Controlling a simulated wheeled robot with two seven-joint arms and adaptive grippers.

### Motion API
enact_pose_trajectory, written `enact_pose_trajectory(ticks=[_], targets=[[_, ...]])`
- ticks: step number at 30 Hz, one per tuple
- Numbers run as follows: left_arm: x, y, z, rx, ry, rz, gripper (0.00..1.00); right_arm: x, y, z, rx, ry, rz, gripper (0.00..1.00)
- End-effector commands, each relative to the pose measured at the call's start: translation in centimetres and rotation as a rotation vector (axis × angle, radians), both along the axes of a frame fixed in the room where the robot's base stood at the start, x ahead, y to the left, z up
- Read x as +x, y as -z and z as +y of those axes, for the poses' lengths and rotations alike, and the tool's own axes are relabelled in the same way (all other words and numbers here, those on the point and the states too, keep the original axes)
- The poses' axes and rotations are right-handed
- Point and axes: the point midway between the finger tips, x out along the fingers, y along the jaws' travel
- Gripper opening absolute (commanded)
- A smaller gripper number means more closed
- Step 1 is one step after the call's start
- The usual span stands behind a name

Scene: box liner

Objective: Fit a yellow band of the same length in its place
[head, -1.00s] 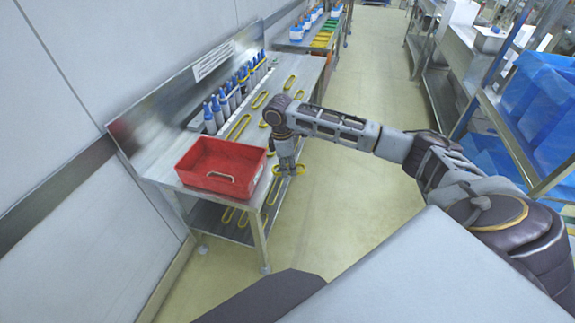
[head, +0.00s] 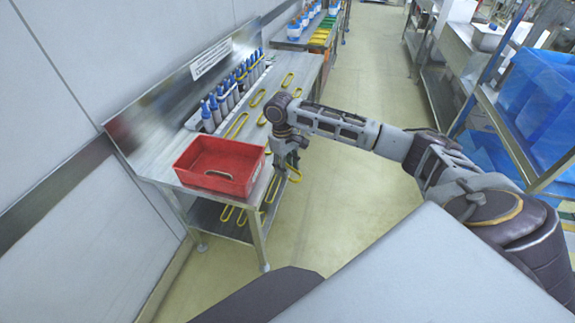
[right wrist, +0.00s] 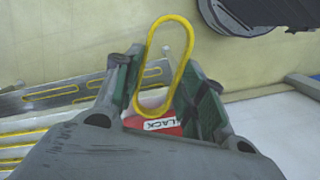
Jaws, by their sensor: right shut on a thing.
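My right gripper (head: 290,160) is shut on a yellow band (right wrist: 165,60), an elongated loop. In the right wrist view the band stands out between the fingers (right wrist: 165,90). In the head view the held band (head: 294,174) shows just below the fingers, beside the table's right edge. Other yellow bands of differing lengths, such as a long one (head: 237,125) and a shorter one (head: 258,98), lie on the steel table (head: 160,155). My left gripper is not in view.
A red bin (head: 225,178) stands at the table's near end. A row of blue-capped bottles (head: 218,108) lines the back. More yellow bands (head: 227,213) lie on the lower shelf. The floor (head: 340,215) right of the table is clear. Blue crates (head: 545,100) stand at the right.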

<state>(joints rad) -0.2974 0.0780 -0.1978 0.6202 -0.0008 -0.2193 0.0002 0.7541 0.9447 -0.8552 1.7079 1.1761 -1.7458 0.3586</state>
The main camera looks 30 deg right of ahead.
Motion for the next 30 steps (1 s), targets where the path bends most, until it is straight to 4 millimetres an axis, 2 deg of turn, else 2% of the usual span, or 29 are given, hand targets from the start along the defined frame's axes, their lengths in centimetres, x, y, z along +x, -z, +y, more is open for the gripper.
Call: enact_pose_trajectory(ticks=[11,15,21,30], targets=[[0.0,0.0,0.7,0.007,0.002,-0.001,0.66,-0.7,0.6,1.8,0.001,0.265,0.001,0.26],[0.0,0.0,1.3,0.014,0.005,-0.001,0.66,-1.2,1.1,3.7,0.003,0.327,0.002,0.26],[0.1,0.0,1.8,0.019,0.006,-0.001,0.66,-1.9,2.1,7.2,0.002,0.285,0.002,0.26],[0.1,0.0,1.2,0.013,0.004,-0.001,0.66,-2.5,2.8,10.2,0.001,0.25,0.0,0.26]])
